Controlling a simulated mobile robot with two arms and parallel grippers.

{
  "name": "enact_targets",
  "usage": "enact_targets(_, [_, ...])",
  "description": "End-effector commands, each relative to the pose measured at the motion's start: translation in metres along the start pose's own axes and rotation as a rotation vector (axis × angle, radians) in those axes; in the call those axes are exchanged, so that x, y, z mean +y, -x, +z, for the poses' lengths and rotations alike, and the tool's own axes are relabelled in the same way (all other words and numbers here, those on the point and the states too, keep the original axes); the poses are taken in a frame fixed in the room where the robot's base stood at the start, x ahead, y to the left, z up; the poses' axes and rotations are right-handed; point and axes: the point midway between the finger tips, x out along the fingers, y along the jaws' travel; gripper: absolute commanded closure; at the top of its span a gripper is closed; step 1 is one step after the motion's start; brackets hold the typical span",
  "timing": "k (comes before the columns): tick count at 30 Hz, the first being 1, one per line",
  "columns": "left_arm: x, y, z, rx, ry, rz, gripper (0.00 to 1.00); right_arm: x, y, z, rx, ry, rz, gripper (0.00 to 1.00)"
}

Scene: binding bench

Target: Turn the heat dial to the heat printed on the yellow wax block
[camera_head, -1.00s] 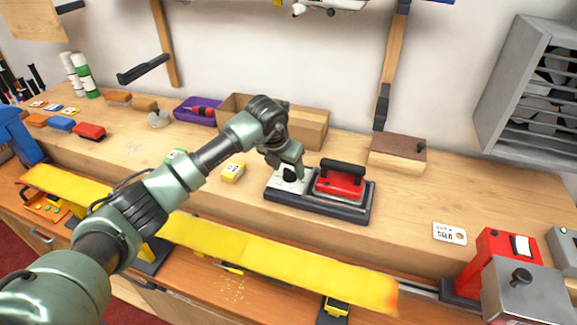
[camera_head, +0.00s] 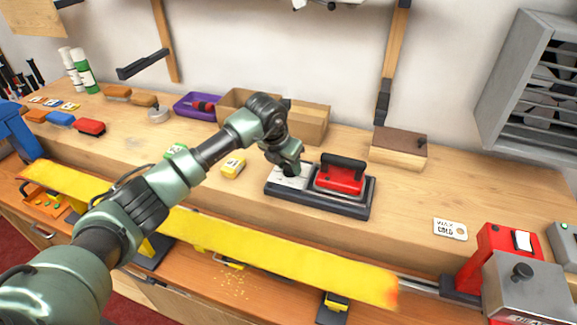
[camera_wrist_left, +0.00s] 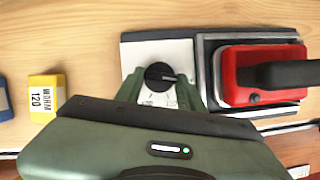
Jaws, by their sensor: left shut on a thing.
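The yellow wax block (camera_head: 233,167) lies on the bench left of the heater. In the left wrist view its label (camera_wrist_left: 41,98) reads WARM 120. The black heat dial (camera_wrist_left: 160,76) sits on the heater's pale panel (camera_wrist_left: 184,52); its white pointer line points right in that view. The printed marks beside it are partly covered and too small to read surely. My left gripper (camera_head: 290,170) is over the panel, and in the wrist view its fingers (camera_wrist_left: 160,88) are closed around the dial. My right gripper is not in view.
The red iron (camera_head: 340,181) stands on the dark heater base (camera_head: 330,204), close right of the dial. A cardboard box (camera_head: 312,125) and a wooden block (camera_head: 398,150) are behind. A white card (camera_head: 450,229) lies right. A long yellow bar (camera_head: 270,255) runs along the front.

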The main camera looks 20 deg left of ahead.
Motion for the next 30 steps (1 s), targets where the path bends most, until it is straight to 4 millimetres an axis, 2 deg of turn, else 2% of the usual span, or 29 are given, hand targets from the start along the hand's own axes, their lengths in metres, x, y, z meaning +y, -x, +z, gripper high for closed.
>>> enact_targets(8, [0.004, -0.004, 0.0, -0.004, -0.171, -0.068, 1.0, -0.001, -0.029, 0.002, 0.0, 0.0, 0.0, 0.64])
enact_targets(18, [0.007, -0.003, 0.002, -0.006, -0.466, -0.192, 1.0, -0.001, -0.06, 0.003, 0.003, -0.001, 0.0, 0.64])
enact_targets(30, [0.009, -0.002, 0.005, -0.005, -0.763, -0.315, 1.0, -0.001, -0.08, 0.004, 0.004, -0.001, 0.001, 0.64])
